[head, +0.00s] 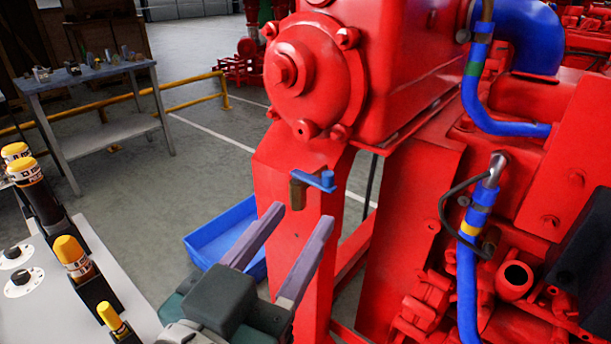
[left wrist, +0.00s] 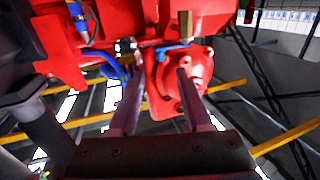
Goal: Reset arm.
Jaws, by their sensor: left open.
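My left gripper (head: 299,227) is open and empty in front of the red pumpset (head: 310,80). Its two grey fingers point up toward a small valve with a blue handle (head: 315,180) on the red upright. The valve sits just beyond the fingertips and appears apart from them. In the left wrist view, the gripper (left wrist: 158,80) shows both fingers spread, with the blue handle (left wrist: 172,48) beyond and between them. My right gripper is in neither view.
A blue tray (head: 205,242) lies on the floor behind the gripper. A control panel (head: 50,300) with yellow-capped levers stands at the left. A grey workbench (head: 85,78) with small parts and a yellow rail (head: 190,105) are farther back. Blue hoses (head: 468,260) run along the right.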

